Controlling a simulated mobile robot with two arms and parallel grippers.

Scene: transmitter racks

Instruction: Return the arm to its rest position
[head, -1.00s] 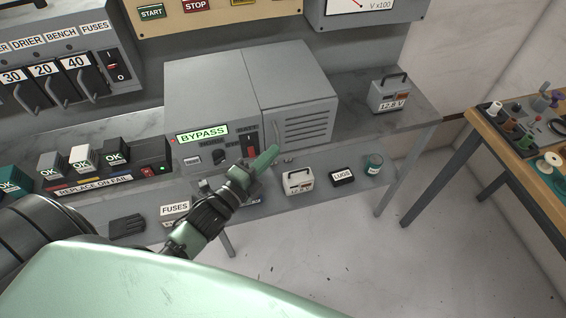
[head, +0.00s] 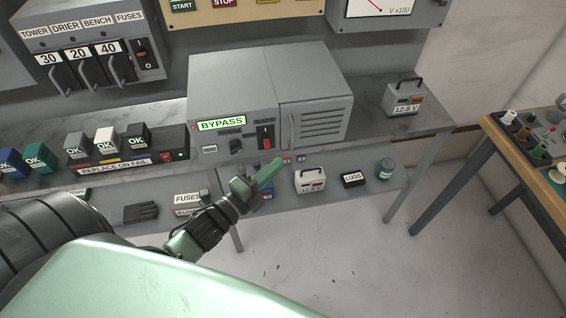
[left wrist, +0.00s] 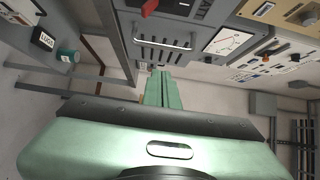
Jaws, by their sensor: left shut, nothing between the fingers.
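My left arm comes in from the lower left of the head view. Its green gripper (head: 262,180) is shut and empty, in front of the bench and below the grey bypass unit. It is apart from the unit's front. In the left wrist view the shut fingers (left wrist: 161,88) point up the picture, with nothing between them. The grey bypass unit (head: 318,62) stands on the bench with a lit BYPASS sign (head: 222,123) and a red switch (head: 265,137). My right gripper does not show in either view.
A lower shelf holds a FUSES box (head: 188,199), a white battery (head: 310,181), a LUGS box (head: 353,179) and a teal jar (head: 384,169). A 12.8 V battery (head: 405,99) stands on the bench. A wooden table (head: 520,150) is at the right.

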